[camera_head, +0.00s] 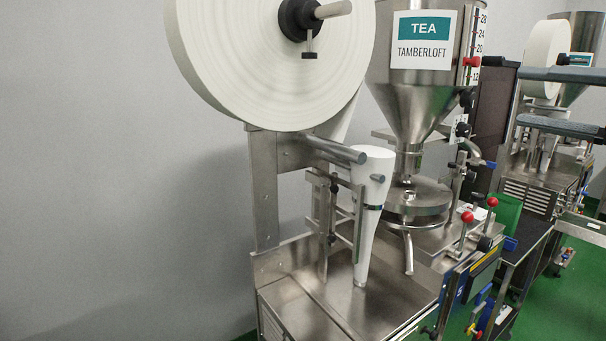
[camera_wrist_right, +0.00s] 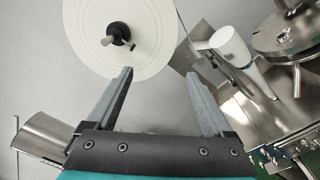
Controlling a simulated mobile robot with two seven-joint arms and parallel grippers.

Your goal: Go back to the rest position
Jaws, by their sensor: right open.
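My right gripper (camera_head: 518,97) comes in from the right edge of the head view, its two grey fingers apart, one above the other. In the right wrist view, the right gripper (camera_wrist_right: 153,74) is open with nothing between its fingers. The large white paper roll (camera_wrist_right: 122,32) shows beyond the fingertips, apart from them. My left gripper is in neither view.
The steel teabag packer (camera_head: 295,290) stands in the middle with its paper roll (camera_head: 265,70), white paper tube (camera_head: 368,225) and TEA hopper (camera_head: 415,100). A second packer (camera_head: 535,185) stands behind on the right. Bare wall (camera_head: 90,170) fills the left.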

